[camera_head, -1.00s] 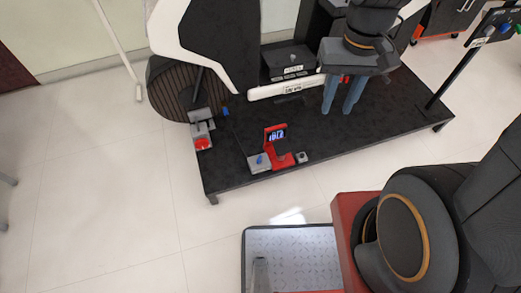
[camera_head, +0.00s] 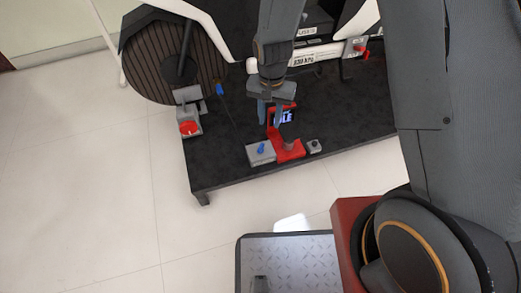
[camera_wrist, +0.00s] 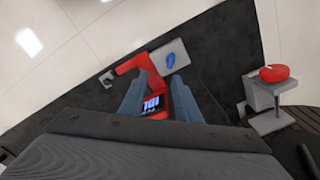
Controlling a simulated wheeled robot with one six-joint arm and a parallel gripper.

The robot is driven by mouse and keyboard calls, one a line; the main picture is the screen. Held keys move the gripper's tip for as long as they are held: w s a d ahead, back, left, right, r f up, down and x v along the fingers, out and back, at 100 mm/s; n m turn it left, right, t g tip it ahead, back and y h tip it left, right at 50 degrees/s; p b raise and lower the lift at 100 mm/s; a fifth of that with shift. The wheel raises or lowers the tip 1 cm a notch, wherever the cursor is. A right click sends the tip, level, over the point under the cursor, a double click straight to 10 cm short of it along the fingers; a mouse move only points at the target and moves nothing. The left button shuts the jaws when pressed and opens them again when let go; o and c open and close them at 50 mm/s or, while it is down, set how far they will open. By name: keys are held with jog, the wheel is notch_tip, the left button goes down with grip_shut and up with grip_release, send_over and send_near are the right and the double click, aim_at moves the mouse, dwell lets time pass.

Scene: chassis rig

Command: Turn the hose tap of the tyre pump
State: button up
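The tyre pump (camera_head: 289,150) is a red unit with a lit display, standing on the black platform. It also shows in the wrist view (camera_wrist: 132,64). A grey block (camera_head: 254,157) adjoins it on the left, with a small blue lever (camera_head: 261,149) on top that looks like the hose tap. The lever shows in the wrist view (camera_wrist: 170,60), beyond my fingertips. My gripper (camera_head: 271,122) is open and empty, pointing down above the pump's display. In the wrist view its fingers (camera_wrist: 161,88) stand apart on either side of the display, which they partly hide.
A grey fixture with a red knob (camera_head: 189,128) stands at the platform's left. A wheel (camera_head: 160,58) and white frame rise behind. The black platform (camera_head: 225,175) is clear in front.

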jog(key=b, duration=0.3)
send_over(261, 147)
jog(key=shift+m, duration=0.3)
notch_tip(261, 147, down, 9)
jog(key=shift+r, duration=0.1)
notch_tip(261, 147, down, 8)
jog(key=b, duration=0.3)
jog(key=shift+r, duration=0.1)
grip_shut()
